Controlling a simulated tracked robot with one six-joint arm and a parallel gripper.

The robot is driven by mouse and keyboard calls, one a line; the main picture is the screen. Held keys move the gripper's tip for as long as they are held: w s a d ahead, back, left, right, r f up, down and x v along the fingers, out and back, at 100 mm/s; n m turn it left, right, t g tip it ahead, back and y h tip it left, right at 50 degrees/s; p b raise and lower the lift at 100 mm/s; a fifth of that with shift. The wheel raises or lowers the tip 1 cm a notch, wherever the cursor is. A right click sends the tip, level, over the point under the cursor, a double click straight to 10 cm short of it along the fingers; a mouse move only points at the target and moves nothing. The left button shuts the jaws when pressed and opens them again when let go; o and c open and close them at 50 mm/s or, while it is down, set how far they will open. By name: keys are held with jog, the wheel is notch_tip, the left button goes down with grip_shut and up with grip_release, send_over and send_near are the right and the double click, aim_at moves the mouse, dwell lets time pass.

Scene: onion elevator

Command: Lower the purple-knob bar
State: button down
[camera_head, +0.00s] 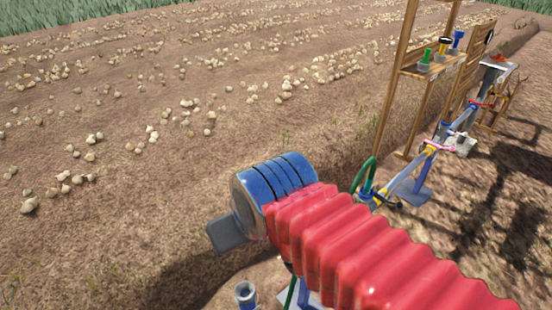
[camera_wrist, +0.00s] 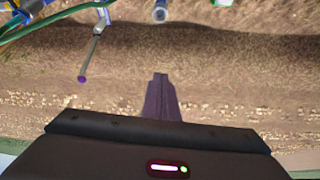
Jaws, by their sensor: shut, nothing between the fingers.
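The purple knob (camera_wrist: 82,78) is at the end of a thin grey bar (camera_wrist: 91,56) in the upper left of the wrist view. The bar slants from a pale fitting near the top edge to the knob. My gripper (camera_wrist: 160,76) is shut and empty at the middle of the wrist view, to the right of the knob and apart from it. In the head view I cannot make out the purple knob or its bar; my red-sleeved arm covers much of the lower right.
Green hoses (camera_wrist: 45,22) run across the wrist view's upper left corner. A round pipe end (camera_wrist: 160,14) is at its top centre. In the head view, a wooden frame (camera_head: 395,100) with coloured knobs stands at upper right, beside a long pipe machine (camera_head: 440,150). Onion-strewn soil lies left.

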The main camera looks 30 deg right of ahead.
jog(key=w+d+r+g, duration=0.1)
jog(key=w+d, duration=0.5)
jog(key=w, duration=0.4)
jog(key=w+d+r, duration=0.2)
jog(key=w+d, duration=0.4)
jog(key=w, duration=0.4)
jog(key=w+d+f, duration=0.5)
jog(key=w+d, duration=0.1)
jog(key=d, duration=0.3)
jog(key=w+d+f+n, duration=0.1)
jog(key=w+d+f, duration=0.5)
jog(key=d, duration=0.4)
jog(key=shift+w+d+f+g, duration=0.15)
jog(key=shift+w+f+g, duration=0.15)
jog(key=shift+w, duration=0.15)
